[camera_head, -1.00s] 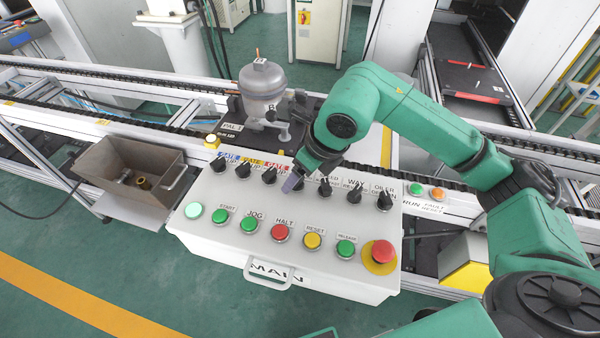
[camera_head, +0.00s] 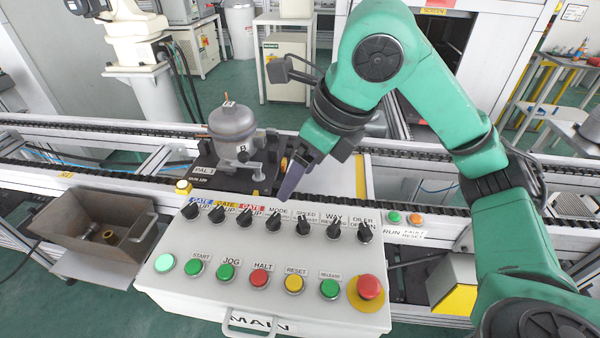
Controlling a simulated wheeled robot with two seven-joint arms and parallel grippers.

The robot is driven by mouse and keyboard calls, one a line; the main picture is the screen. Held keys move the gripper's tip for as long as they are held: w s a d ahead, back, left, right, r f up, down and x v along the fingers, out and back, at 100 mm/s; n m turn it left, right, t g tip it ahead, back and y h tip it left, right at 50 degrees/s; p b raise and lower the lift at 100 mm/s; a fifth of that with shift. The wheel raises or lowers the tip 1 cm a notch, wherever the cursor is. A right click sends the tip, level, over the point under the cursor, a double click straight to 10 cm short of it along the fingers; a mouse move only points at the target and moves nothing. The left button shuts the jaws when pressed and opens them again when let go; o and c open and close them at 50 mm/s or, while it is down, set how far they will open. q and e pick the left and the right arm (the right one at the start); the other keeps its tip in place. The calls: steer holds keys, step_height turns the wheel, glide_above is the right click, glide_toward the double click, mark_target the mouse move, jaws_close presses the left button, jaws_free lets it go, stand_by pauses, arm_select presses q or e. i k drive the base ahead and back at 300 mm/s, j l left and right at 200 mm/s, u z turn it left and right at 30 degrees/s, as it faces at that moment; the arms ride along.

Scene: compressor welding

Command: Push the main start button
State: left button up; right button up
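The panel marked MAIN (camera_head: 210,300) is a white box with a row of coloured buttons and a row of black knobs. The green button under the START label (camera_head: 194,267) is in its front row, second from the left, beside a pale green lamp or button (camera_head: 165,263) at the left end. The START button is unobstructed. My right gripper (camera_head: 287,197) points down above the back of the panel near the MODE knob, to the right of and behind the START button. Its dark fingers show as one narrow shape, so their gap cannot be judged. My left gripper is out of view.
Black knobs (camera_head: 302,222) stand up along the panel's back row. A red mushroom button (camera_head: 369,286) is at its right end. A grey compressor (camera_head: 233,135) stands behind the panel. A metal bin (camera_head: 90,215) is to the left. A handle (camera_head: 250,322) sticks out in front.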

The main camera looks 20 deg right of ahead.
mark_target(193, 265)
steer(key=k+j, duration=1.2)
steer(key=k, duration=0.05)
